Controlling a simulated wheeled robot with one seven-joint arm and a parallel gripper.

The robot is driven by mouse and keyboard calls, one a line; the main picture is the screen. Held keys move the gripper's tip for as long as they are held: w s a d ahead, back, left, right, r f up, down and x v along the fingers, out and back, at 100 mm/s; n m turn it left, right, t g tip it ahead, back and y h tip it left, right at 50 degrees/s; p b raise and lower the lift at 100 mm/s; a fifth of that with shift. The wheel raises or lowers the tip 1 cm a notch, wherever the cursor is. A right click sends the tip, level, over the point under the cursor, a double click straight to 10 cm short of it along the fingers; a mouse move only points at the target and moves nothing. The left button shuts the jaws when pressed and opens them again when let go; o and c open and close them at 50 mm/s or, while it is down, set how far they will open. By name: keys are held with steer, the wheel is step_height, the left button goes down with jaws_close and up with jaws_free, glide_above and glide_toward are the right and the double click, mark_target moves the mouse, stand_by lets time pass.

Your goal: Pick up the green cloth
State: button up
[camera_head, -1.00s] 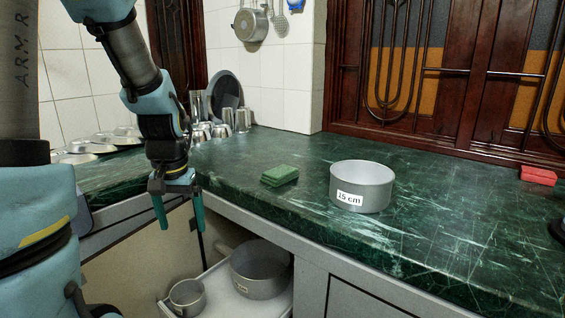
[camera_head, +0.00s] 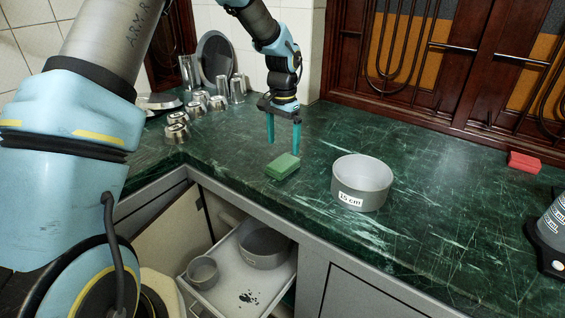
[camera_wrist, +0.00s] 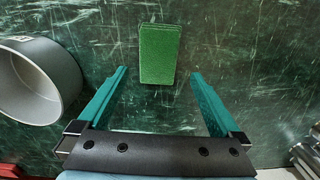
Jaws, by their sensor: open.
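The green cloth (camera_head: 283,166) is a small folded block lying flat on the dark green marbled counter. In the wrist view the green cloth (camera_wrist: 159,54) lies ahead of the fingertips, roughly midway between them. My gripper (camera_head: 284,146) is open and empty, pointing down above the counter close to the cloth. In the wrist view my gripper (camera_wrist: 157,72) shows its two teal fingers spread wider than the cloth, with nothing between them. The cloth is fully visible there.
A grey pot labelled 15 cm (camera_head: 362,184) stands right of the cloth. A red block (camera_head: 524,162) lies far right. Metal cups (camera_head: 217,102) stand at the back left. Below the counter, an open drawer (camera_head: 232,290) holds pots. The counter between pot and red block is clear.

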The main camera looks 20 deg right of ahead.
mark_target(284, 161)
steer(key=shift+f+p, duration=1.25)
steer(key=shift+f, duration=1.8)
steer(key=c, duration=1.2)
steer(key=shift+r, duration=0.1)
step_height(284, 161, up, 10)
steer(key=b, duration=0.3)
